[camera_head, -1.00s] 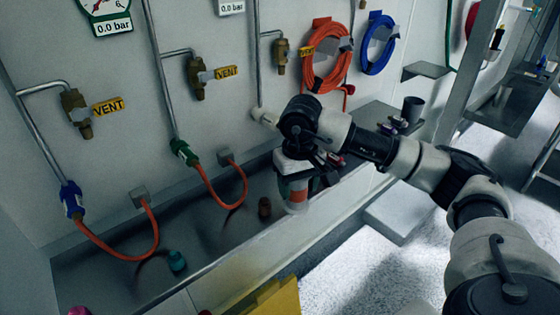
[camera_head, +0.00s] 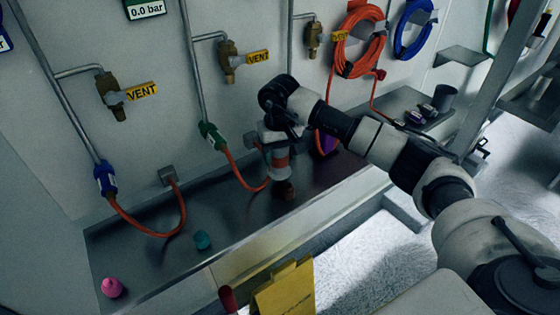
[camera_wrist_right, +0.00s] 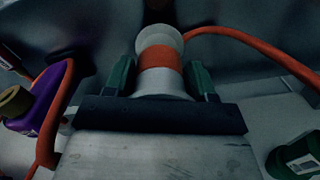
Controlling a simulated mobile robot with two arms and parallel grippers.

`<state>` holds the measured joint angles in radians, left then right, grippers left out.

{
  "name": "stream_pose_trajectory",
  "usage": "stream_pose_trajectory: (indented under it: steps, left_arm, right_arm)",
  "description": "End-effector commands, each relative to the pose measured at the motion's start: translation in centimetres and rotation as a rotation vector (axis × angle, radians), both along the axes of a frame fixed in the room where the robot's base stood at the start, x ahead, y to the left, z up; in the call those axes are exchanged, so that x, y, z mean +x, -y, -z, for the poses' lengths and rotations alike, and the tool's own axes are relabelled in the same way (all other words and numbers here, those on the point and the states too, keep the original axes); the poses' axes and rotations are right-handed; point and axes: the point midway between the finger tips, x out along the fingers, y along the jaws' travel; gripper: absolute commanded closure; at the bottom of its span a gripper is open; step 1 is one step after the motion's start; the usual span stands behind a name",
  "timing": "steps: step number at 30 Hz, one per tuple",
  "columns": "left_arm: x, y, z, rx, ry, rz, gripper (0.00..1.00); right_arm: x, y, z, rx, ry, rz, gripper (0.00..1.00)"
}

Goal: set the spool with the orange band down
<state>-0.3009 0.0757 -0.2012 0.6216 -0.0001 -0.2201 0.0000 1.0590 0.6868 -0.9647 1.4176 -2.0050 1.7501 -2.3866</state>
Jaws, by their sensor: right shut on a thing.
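The spool is pale with an orange band (camera_head: 281,161). It hangs roughly upright below my right gripper (camera_head: 280,147), over the dark metal bench. In the right wrist view the spool (camera_wrist_right: 160,80) sits between the two green-padded fingers of my right gripper (camera_wrist_right: 160,72), which is shut on it. A small brown piece (camera_head: 288,191) shows just below the spool in the head view; I cannot tell the gap between the spool and this piece or the bench. My left gripper is not in view.
The bench (camera_head: 225,210) has free room left of the spool, with a teal piece (camera_head: 202,239) and a pink piece (camera_head: 112,287) there. A purple bottle (camera_head: 326,142) stands close right of the gripper. Orange hoses (camera_head: 178,215) loop over the bench.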

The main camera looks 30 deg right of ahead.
Motion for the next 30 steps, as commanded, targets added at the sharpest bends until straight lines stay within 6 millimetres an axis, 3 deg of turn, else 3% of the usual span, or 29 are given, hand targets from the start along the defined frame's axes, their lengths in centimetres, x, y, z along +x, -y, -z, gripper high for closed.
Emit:
stream_pose_trajectory:
  steps: [8,19,20,24,30]
  left_arm:
    - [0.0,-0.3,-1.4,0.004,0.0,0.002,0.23]
    - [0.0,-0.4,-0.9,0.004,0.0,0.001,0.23]
    - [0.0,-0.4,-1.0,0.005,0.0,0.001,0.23]
    - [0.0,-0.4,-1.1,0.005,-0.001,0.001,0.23]
    - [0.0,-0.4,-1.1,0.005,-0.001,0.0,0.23]
  right_arm:
    - [-0.1,0.0,3.4,0.0,-0.002,0.0,0.74]
    - [0.0,0.0,4.1,0.0,0.0,-0.001,0.74]
    - [0.0,0.0,4.0,0.0,0.0,-0.001,0.42]
    - [-0.1,0.0,4.0,0.0,-0.001,-0.001,0.2]
    - [-0.1,0.0,4.0,0.0,-0.001,0.0,0.19]
